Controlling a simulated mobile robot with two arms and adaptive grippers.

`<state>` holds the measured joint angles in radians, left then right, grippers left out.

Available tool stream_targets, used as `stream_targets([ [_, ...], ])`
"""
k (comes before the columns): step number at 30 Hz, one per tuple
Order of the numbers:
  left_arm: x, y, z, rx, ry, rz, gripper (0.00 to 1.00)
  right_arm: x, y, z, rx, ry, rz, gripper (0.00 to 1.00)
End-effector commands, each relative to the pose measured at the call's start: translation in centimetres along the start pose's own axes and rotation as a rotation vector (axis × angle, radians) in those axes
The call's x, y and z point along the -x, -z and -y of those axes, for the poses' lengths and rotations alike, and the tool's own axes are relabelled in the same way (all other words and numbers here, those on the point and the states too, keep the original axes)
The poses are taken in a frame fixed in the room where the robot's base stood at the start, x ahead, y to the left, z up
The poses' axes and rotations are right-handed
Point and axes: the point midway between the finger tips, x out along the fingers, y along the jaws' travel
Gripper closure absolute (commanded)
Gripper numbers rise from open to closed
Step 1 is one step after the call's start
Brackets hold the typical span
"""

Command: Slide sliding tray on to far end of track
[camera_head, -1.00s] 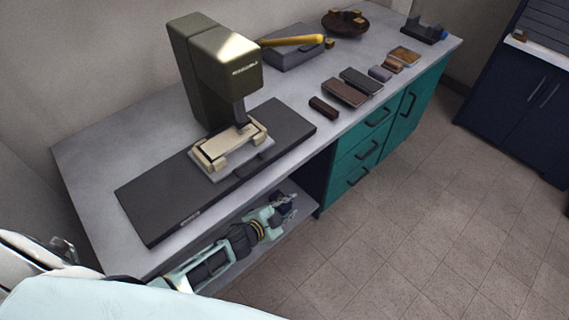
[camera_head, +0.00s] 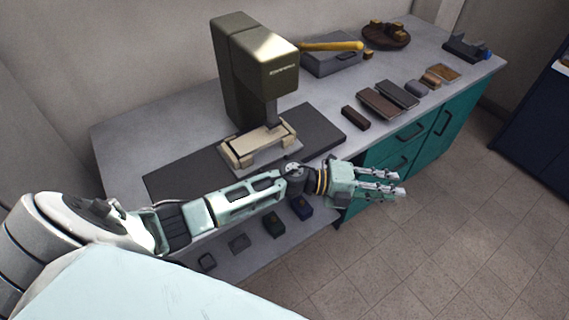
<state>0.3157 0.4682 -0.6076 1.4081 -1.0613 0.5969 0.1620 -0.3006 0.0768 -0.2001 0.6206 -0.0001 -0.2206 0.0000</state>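The sliding tray (camera_head: 284,158) is a light grey plate, partly hidden by my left arm. It sits on the dark flat track (camera_head: 318,126) under the olive press machine (camera_head: 250,75). A cream frame-shaped fixture (camera_head: 256,145) rests on the tray below the press head. My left gripper (camera_head: 396,183) is in front of the bench's front edge, right of the tray and apart from it. Its fingers are spread and nothing shows between them. My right gripper is not in view.
Behind the track's right end stand a grey box (camera_head: 331,55) with a yellow-handled tool (camera_head: 332,46) and a round brown tray (camera_head: 386,38). Several small blocks (camera_head: 377,103) lie along the right bench top. Teal drawers (camera_head: 398,140) are beneath.

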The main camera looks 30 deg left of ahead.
Motion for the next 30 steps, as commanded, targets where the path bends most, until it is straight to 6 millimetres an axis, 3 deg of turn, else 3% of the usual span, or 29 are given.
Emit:
stream_targets([
  [1, 0.0, 1.1, 0.9, -0.115, -0.056, -0.087, 0.73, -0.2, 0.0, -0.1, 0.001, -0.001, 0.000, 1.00],
  [4, 1.3, 3.4, 0.6, -0.360, -0.242, -0.278, 0.73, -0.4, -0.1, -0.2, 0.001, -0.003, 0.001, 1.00],
  [7, 4.8, 3.2, -1.2, -0.584, -0.497, -0.429, 0.73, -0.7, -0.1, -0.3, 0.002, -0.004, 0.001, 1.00],
  [12, 14.1, -2.2, -2.4, -0.849, -1.004, -0.532, 0.73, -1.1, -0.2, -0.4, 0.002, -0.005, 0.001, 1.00],
  [15, 19.4, -5.7, -1.1, -0.920, -1.263, -0.515, 0.73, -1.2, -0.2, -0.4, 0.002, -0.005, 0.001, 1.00],
  [18, 23.4, -8.0, 0.5, -0.948, -1.443, -0.480, 0.73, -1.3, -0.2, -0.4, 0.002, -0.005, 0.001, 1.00],
  [23, 26.1, -9.4, 1.6, -0.953, -1.567, -0.447, 0.73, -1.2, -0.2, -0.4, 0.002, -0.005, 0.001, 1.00],
  [30, 26.2, -10.3, -1.2, -0.948, -1.573, -0.450, 0.73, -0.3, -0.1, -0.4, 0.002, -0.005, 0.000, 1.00],
])
